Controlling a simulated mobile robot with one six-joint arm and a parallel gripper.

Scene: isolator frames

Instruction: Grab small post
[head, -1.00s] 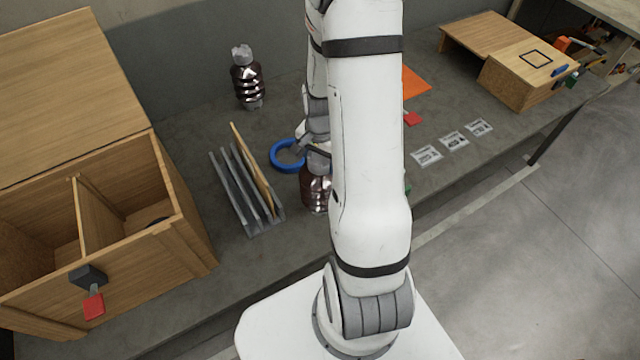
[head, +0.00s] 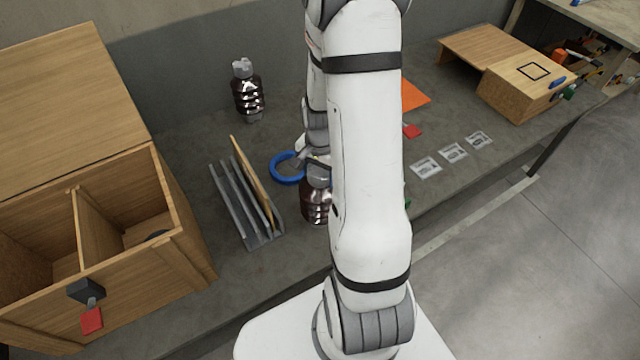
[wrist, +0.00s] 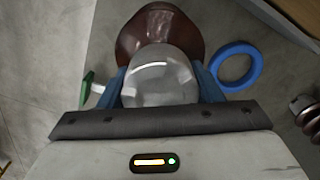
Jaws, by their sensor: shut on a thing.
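A small post with a dark brown ribbed body and a grey metal cap (head: 316,205) stands on the bench in the head view, partly hidden by my arm. In the wrist view its brown body (wrist: 152,22) and rounded grey cap (wrist: 160,78) show. My gripper (wrist: 161,88) has its blue fingers on both sides of the cap and is shut on it. In the head view my gripper is mostly hidden behind my arm. A second, similar post (head: 248,92) stands upright farther back.
A blue ring (head: 287,168) lies beside the held post. A grey rack (head: 228,205) with a wooden panel stands left of it. An open wooden box (head: 185,255) is at far left. Labels, an orange sheet (head: 414,95) and a red piece (head: 412,131) lie to the right.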

